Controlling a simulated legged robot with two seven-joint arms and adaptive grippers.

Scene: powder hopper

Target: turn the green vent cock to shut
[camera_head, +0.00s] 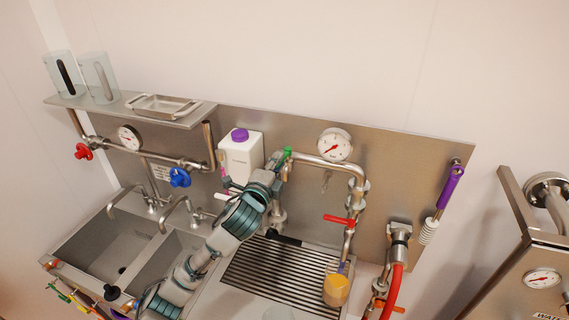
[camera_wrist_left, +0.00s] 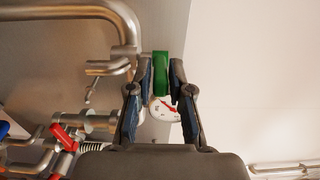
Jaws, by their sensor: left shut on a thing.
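The green vent cock (camera_head: 287,153) sits at the left end of the steel pipe, at the middle of the back panel. My left gripper (camera_head: 277,164) reaches up to it from the lower left and hides part of it. In the left wrist view the green handle (camera_wrist_left: 160,72) stands upright between the two fingertips of my left gripper (camera_wrist_left: 158,82), which is shut on it. The cock's body is mostly hidden. My right gripper is not in view.
A pressure gauge (camera_head: 335,145) is right of the cock, with the steel pipe (camera_head: 320,161) below it. A red lever (camera_head: 339,219) and an orange container (camera_head: 336,290) are lower right.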

